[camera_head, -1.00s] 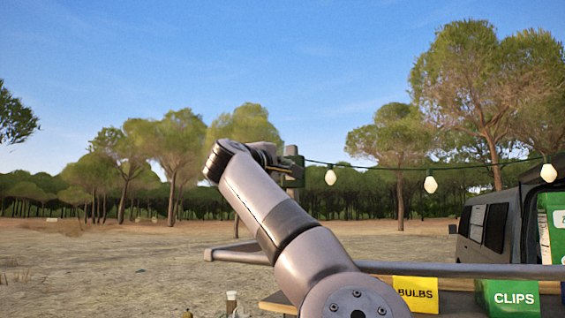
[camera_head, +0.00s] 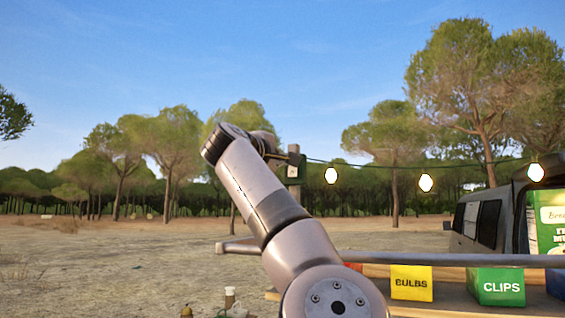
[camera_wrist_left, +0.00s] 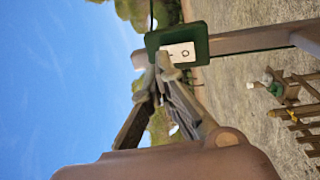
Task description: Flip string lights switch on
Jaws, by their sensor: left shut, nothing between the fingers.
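The switch box (camera_wrist_left: 203,46) is green with a white switch plate (camera_wrist_left: 181,53) marked with a line and a circle, fixed to a post. In the head view the green box (camera_head: 297,174) shows just right of my gripper. My left gripper (camera_wrist_left: 155,72) is shut and empty, its fingertips at the lower left edge of the plate; I cannot tell whether they touch it. In the head view the gripper (camera_head: 284,156) is small and partly hidden by my wrist. The string lights (camera_head: 425,183) hang from the post to the right, their bulbs bright white. My right gripper is out of view.
A dark van (camera_head: 485,222) stands at the right. A yellow BULBS box (camera_head: 411,283) and a green CLIPS box (camera_head: 496,287) stand on a wooden surface at the lower right. Open dirt ground lies to the left.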

